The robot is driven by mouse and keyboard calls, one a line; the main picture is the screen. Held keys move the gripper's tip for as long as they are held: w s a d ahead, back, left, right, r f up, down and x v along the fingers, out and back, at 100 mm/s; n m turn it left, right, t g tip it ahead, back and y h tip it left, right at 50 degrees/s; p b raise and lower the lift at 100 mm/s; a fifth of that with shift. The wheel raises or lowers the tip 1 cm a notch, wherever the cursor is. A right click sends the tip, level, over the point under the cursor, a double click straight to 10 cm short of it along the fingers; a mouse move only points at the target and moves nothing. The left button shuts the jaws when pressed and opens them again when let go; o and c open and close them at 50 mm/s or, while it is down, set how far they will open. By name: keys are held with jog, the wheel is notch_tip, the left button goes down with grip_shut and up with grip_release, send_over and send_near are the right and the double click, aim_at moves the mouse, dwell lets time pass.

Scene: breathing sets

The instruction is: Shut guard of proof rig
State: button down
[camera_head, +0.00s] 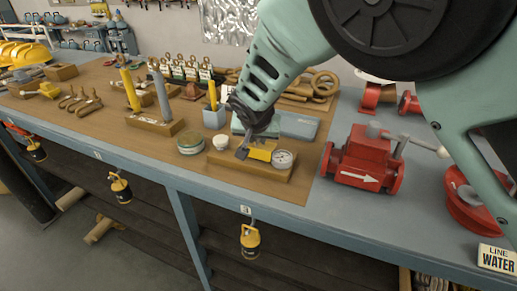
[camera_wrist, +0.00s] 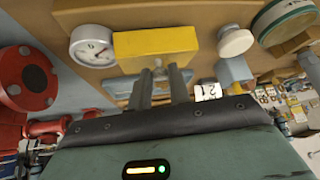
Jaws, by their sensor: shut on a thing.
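The proof rig is a low wooden board (camera_head: 230,170) on the bench with a round white dial gauge (camera_head: 283,158) at its right end. A yellow block-like part (camera_head: 262,152), which looks like the guard, sits beside the gauge. In the wrist view the yellow guard (camera_wrist: 155,42) stands just beyond my fingertips, next to the gauge (camera_wrist: 92,46). My gripper (camera_wrist: 160,75) is over the rig, its two fingers closed about a small pale knob at the guard's near edge. My wrist hides part of the rig in the head view.
A red valve (camera_head: 367,160) with a white arrow stands to the right. A white-capped pot (camera_head: 221,143) and a round green-banded tin (camera_head: 190,144) sit close on the left. A grey-blue box (camera_head: 298,126) lies behind. The bench's front edge is clear.

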jog(key=b, duration=0.1)
jog(key=f+t+b, duration=0.1)
jog(key=b, duration=0.1)
jog(key=shift+s+a+f, duration=0.15)
jog(key=shift+s, duration=0.15)
jog(key=shift+t+b, duration=0.4)
jog(key=shift+b, duration=0.3)
jog(key=shift+s+h, duration=0.1)
jog(key=shift+h, duration=0.2)
jog(key=c, duration=1.3)
grip_release()
